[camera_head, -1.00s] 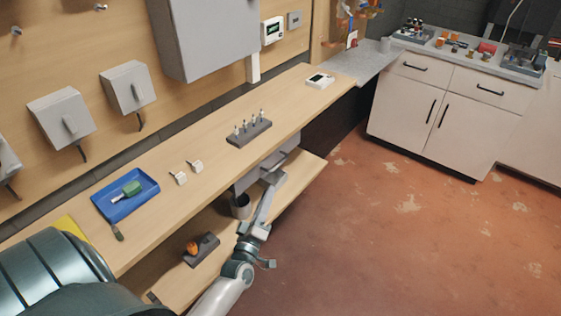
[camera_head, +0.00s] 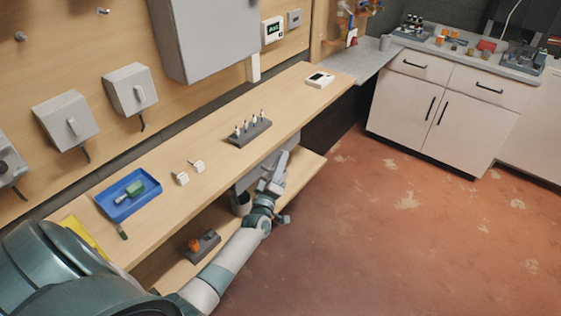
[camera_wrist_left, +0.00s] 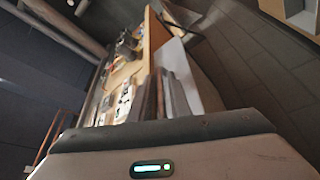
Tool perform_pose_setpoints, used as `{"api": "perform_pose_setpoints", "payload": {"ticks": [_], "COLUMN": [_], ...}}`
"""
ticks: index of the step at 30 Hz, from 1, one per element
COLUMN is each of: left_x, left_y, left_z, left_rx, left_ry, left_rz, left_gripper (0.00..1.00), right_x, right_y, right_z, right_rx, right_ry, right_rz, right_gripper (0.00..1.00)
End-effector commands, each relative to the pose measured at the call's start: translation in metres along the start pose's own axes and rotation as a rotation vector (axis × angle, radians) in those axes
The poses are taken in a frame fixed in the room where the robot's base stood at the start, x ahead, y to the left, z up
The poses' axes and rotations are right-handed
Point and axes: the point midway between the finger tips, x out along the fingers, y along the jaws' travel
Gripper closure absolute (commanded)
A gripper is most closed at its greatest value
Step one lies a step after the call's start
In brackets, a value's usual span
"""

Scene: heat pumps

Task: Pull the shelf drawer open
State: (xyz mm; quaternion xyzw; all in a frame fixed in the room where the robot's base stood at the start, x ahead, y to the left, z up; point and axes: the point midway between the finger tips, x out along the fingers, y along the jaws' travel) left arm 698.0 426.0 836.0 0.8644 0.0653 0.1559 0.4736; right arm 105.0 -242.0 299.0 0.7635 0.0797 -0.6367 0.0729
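The grey shelf drawer (camera_head: 247,179) hangs under the wooden worktop, and its front is partly hidden behind my left gripper. My left gripper (camera_head: 280,160) is at the drawer front, on its room-facing side. The fingertips overlap the drawer's face in the head view, and I cannot tell whether they touch it or a handle. In the left wrist view, the narrow fingers (camera_wrist_left: 160,96) show close to each other, but whether they hold anything is unclear. The drawer shows no clear gap from the worktop. My right gripper is not in view.
The worktop (camera_head: 225,160) holds a blue tray (camera_head: 112,211), white clips and a dark rack (camera_head: 250,132) of pegs. A grey cup (camera_head: 241,205) and a dark holder (camera_head: 204,246) are on the lower shelf. The red floor (camera_head: 400,240) to the right is clear.

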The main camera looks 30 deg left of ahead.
Motion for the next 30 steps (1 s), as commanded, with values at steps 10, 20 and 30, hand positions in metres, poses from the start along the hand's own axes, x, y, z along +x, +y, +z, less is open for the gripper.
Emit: {"api": "perform_pose_setpoints", "payload": {"ticks": [10, 20, 30], "left_x": [0.0, -0.001, -0.016], "left_y": [0.0, 0.002, 0.027], "left_z": [0.0, 0.003, 0.036], "left_rx": [0.0, -0.001, -0.005], "left_ry": [0.0, 0.0, 0.001], "left_rz": [0.0, 0.0, -0.001], "left_gripper": [1.0, 1.0, 1.0], "right_x": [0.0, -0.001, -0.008], "right_y": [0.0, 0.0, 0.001], "right_z": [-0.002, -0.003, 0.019], "right_rx": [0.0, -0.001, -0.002], "right_ry": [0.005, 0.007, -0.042], "right_rz": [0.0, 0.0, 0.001], "right_gripper": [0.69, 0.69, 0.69]}}
